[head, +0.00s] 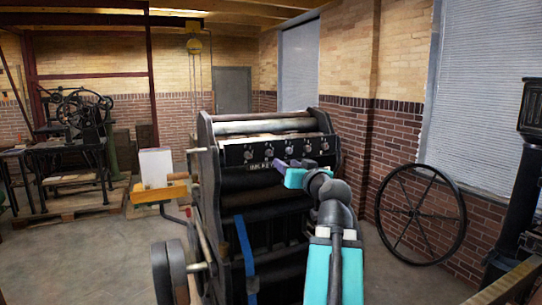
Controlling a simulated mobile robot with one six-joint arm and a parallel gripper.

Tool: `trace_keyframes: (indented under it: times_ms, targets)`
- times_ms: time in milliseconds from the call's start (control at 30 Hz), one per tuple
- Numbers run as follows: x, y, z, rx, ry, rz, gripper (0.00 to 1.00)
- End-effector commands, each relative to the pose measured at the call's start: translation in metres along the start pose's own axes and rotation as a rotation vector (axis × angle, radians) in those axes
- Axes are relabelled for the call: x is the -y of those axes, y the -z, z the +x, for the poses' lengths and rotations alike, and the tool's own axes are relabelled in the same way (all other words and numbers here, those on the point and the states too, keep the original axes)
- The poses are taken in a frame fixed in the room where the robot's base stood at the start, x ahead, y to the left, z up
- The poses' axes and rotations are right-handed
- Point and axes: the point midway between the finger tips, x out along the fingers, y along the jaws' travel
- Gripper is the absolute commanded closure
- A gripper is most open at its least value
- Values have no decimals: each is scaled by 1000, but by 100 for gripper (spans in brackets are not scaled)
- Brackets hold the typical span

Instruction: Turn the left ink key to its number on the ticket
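The black press (225,135) stands in the middle of the head view. A row of several round ink keys runs along its upper front panel. The left ink key (248,154) is at the row's left end, above white lettering (258,166). Its setting is too small to read. My gripper (280,166), with purple and teal parts, is in front of the panel, right of and a little below the left key. Its fingertips are too small to show whether they are open, and I cannot tell whether they touch the panel. No readable ticket number shows.
A white upright panel (155,166) stands behind a yellow tray (160,193) at the press's left. A large spoked wheel (420,214) leans on the brick wall at right. Another old press (80,140) stands at far left. Floor between is clear.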

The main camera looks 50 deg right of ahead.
Motion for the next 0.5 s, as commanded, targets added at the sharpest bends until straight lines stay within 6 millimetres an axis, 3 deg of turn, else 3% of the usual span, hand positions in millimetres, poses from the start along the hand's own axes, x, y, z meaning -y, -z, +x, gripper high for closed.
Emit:
trace_keyframes:
  times_ms: [267,500]
  targets:
    - [0,1,8,1,1,1,62]
    - [-1,2,33,2,0,1,62]
